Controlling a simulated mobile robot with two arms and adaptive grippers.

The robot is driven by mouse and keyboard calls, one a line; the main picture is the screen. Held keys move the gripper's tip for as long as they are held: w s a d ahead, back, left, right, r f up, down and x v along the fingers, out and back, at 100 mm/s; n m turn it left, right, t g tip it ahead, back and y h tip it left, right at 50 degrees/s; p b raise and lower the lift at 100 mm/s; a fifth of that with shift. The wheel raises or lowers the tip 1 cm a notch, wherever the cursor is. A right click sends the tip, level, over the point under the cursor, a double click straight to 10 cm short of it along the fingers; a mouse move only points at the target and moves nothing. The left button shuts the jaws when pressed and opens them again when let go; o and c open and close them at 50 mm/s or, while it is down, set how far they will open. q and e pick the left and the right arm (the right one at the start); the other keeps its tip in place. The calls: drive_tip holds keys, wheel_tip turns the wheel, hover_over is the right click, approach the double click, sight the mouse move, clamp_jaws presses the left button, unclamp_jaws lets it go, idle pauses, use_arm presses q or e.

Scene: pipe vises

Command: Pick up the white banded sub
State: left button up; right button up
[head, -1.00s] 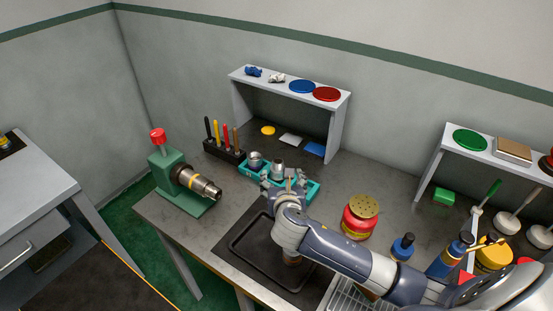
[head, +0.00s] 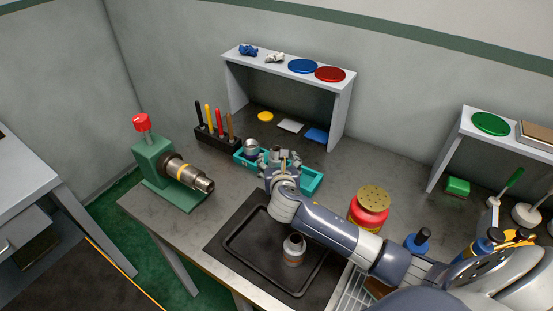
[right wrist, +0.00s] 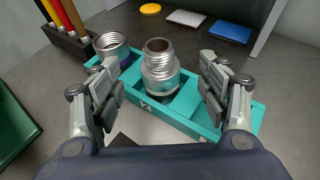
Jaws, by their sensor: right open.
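A silver sub (right wrist: 158,68) with a threaded top stands upright in the middle of the teal tray (right wrist: 198,124); its lower body shows a pale band, probably the white one. My right gripper (right wrist: 160,76) is open, its fingers on either side of this sub, with visible gaps. In the head view the right gripper (head: 281,158) is over the teal tray (head: 314,180) and largely hides that sub. A second sub (right wrist: 111,48) with a purple band stands in the tray's left compartment, also in the head view (head: 251,148). My left gripper is not in view.
Another sub (head: 294,249) stands on the black tray (head: 238,243) below my right arm. A green vise (head: 158,166) holds a yellow-banded pipe at left. A rack of markers (head: 213,134) stands beside the teal tray, and a red tin (head: 368,211) stands to the right.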

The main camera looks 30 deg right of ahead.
sight(277, 155)
drive_tip(key=shift+p+x, duration=0.45)
drive_tip(key=shift+x, duration=2.75)
drive_tip(key=shift+r, duration=0.1)
drive_tip(key=c, duration=1.4)
drive_tip(key=shift+r, duration=0.1)
